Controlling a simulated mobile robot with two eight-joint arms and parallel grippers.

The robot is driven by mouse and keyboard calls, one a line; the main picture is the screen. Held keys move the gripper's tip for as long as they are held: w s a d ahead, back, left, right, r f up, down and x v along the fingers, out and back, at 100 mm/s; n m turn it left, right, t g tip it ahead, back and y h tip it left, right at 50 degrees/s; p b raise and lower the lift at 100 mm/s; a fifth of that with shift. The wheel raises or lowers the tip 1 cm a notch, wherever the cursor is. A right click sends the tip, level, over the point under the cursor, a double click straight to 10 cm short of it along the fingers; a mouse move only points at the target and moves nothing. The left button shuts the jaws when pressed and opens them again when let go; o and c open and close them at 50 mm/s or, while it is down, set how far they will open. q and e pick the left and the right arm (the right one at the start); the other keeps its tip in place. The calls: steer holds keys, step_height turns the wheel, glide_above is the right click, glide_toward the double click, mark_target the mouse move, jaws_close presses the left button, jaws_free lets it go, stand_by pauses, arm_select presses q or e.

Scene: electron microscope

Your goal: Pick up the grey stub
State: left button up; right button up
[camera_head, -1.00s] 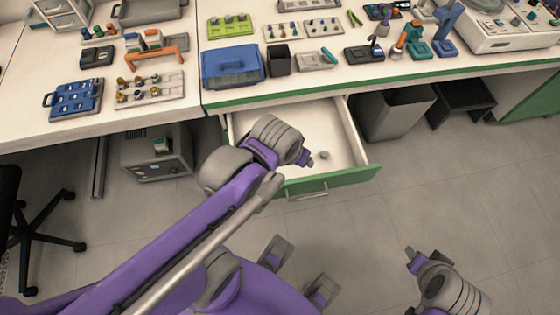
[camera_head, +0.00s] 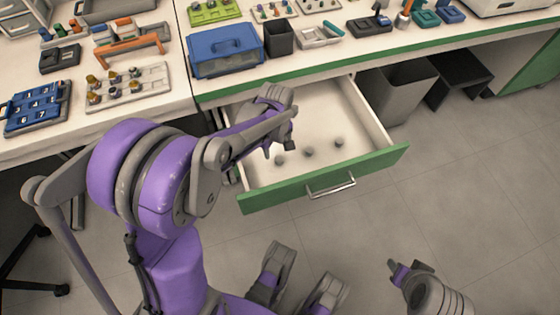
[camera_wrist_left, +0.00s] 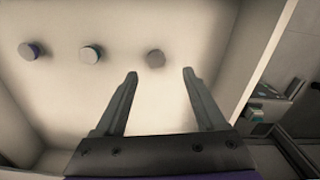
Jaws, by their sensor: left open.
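The grey stub (camera_wrist_left: 155,58) is a small round disc on the pale drawer floor in the left wrist view. It lies just beyond and between the fingertips of my left gripper (camera_wrist_left: 159,73), which is open and empty. In the head view my left gripper (camera_head: 279,146) is over the left part of the open drawer (camera_head: 325,186), close to the leftmost of three small dark stubs. My right gripper (camera_head: 411,268) is at the lower right, away from the drawer, its jaws unclear.
The drawer has a green front and raised walls around the stubs. The bench above holds a blue box (camera_head: 225,58), a dark cup (camera_head: 279,40) and racks. A grey bin (camera_head: 400,88) stands right of the drawer. The floor at right is clear.

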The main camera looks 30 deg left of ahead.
mark_target(279, 159)
arm_select(q)
steer(key=f, duration=0.2)
steer(key=f+b, duration=0.1)
steer(key=f, duration=0.1)
steer(key=f+b, duration=0.1)
steer(key=f, duration=0.1)
steer(key=shift+w+d, duration=0.25)
jaws_close()
